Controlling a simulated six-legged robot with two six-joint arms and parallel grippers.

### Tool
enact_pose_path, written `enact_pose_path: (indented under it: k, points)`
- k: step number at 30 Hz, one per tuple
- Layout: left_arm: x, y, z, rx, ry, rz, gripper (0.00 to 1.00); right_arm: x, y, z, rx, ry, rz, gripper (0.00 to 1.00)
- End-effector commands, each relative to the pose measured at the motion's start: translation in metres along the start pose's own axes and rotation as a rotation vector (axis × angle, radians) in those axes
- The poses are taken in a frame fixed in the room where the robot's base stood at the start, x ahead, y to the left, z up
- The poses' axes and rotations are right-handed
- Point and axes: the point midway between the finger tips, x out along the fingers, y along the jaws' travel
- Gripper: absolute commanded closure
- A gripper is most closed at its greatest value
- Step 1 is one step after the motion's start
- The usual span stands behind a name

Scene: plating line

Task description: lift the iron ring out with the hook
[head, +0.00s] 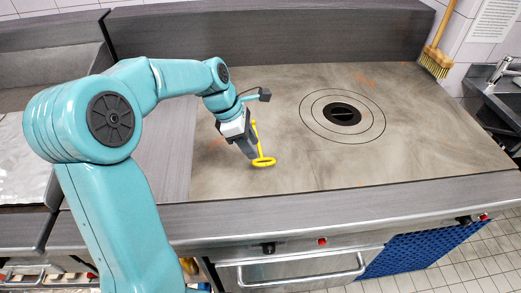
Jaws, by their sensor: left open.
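The iron ring (316,112) is one of the flat concentric rings set in the grey hotplate, around a dark round centre (343,114). I cannot tell which circle is its edge. The hook (263,162) is yellow, with a thin rod and a loop at its lower end, on or just above the plate left of the rings. My left gripper (250,154) is open and points down right beside the yellow rod, partly hiding it. I cannot tell whether it touches the hook. My right gripper is not in view.
The hotplate (440,155) is otherwise clear, with a raised back wall (270,35). A brush (437,58) hangs at the back right, near a sink (500,95). A front rail (330,215) with knobs runs along the near edge.

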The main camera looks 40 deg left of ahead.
Motion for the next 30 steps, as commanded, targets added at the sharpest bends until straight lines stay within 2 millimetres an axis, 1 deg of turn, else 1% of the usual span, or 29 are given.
enact_pose_path:
  k: [1, 3, 10, 15, 18, 21, 26, 27, 29, 30]
  points:
    - [0.011, -0.001, 0.0, 0.0, 0.0, -0.004, 0.59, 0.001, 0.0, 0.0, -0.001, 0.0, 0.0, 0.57]
    - [0.022, -0.001, 0.0, 0.0, 0.0, -0.003, 0.59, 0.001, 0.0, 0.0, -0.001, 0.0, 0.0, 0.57]
    - [0.04, 0.0, -0.001, 0.0, 0.0, -0.002, 0.59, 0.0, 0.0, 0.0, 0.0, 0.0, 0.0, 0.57]
    - [0.068, -0.002, -0.005, -0.001, 0.001, -0.004, 0.59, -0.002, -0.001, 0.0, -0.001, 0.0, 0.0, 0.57]
    - [0.081, -0.001, -0.004, 0.0, 0.001, -0.002, 0.59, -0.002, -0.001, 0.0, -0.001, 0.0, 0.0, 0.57]
    - [0.085, 0.0, -0.005, 0.0, 0.001, -0.001, 0.59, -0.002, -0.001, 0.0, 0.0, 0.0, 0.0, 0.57]
    - [0.085, 0.0, -0.005, 0.0, 0.0, 0.001, 0.59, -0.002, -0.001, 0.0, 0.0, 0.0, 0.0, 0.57]
    - [0.085, 0.0, -0.005, 0.0, 0.0, 0.001, 0.62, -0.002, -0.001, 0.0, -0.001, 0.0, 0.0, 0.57]
    - [0.085, 0.0, -0.005, 0.0, 0.0, 0.001, 0.82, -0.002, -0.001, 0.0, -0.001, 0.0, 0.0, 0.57]
    - [0.085, 0.0, -0.005, 0.0, 0.0, 0.0, 0.95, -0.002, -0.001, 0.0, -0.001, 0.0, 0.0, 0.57]
